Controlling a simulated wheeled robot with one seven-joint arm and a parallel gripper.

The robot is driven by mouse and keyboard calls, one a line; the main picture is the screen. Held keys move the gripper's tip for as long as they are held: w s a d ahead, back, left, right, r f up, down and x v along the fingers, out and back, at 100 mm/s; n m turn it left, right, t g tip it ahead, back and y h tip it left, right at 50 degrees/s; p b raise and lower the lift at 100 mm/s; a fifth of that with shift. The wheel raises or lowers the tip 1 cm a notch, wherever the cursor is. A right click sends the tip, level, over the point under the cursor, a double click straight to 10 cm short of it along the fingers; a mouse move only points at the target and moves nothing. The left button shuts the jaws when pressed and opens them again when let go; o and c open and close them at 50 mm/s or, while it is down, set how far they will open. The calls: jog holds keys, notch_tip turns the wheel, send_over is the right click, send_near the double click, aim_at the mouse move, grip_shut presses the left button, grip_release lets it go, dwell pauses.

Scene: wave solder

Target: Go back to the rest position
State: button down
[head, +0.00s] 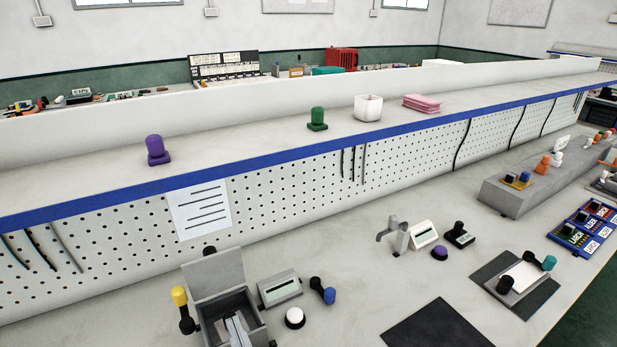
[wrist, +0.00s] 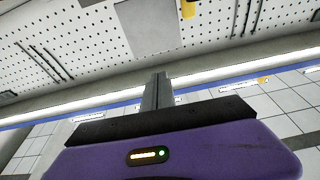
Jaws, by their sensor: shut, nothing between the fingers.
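My gripper (wrist: 157,92) shows in the wrist view, its two grey fingers together and nothing between them. The purple housing (wrist: 230,155) with a small green light behind the fingers is mine. The wrist view looks turned over: the white pegboard (wrist: 80,20) is at the top, with the blue shelf edge (wrist: 90,105) below it. The fingers stand out in front of that edge, and I cannot tell how far from it. I cannot make out my gripper for certain in the head view.
A long bench holds an open grey box (head: 212,270) with a yellow-knobbed lever (head: 179,296), a white button (head: 295,318), a tap (head: 393,232) and a dark mat (head: 438,327). The raised shelf carries a purple knob (head: 154,147), a green knob (head: 317,117) and a white bin (head: 368,107).

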jog(key=s+d+m+h, duration=0.25)
jog(key=s+d, duration=0.55)
jog(key=d, duration=0.4)
jog(key=s+d+m+h, duration=0.1)
jog(key=s+d+h, duration=0.2)
jog(key=s+d, duration=0.65)
jog(key=s+d+m+g+h, duration=0.2)
jog(key=s+d+h, duration=0.4)
jog(key=s+d, duration=0.8)
jog(key=shift+d+f+m+g, duration=0.15)
jog(key=shift+f+m+g, duration=0.2)
jog(key=shift+m, duration=0.2)
